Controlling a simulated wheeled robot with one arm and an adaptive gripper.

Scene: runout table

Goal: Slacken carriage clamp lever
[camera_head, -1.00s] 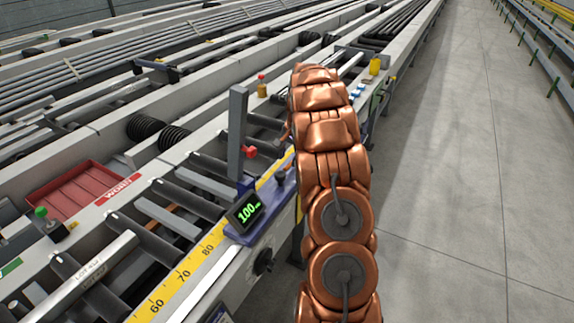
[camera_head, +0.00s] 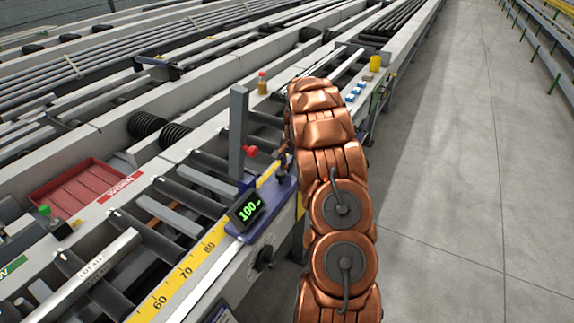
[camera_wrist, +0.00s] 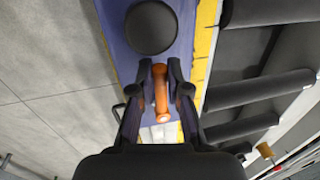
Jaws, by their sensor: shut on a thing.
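The carriage is a blue block (camera_head: 272,207) on the yellow measuring scale, with a display (camera_head: 248,210) reading 100. A round black knob (camera_wrist: 151,27) sits on the blue carriage surface (camera_wrist: 112,25) just beyond the fingertips.
The yellow scale (camera_head: 186,272) runs along the table's front edge. A red tray (camera_head: 75,190), a green button box (camera_head: 57,225) and a small bottle (camera_head: 262,83) are on the table. A dark hand knob (camera_head: 265,256) juts from its side. Open grey floor (camera_head: 460,190) lies right.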

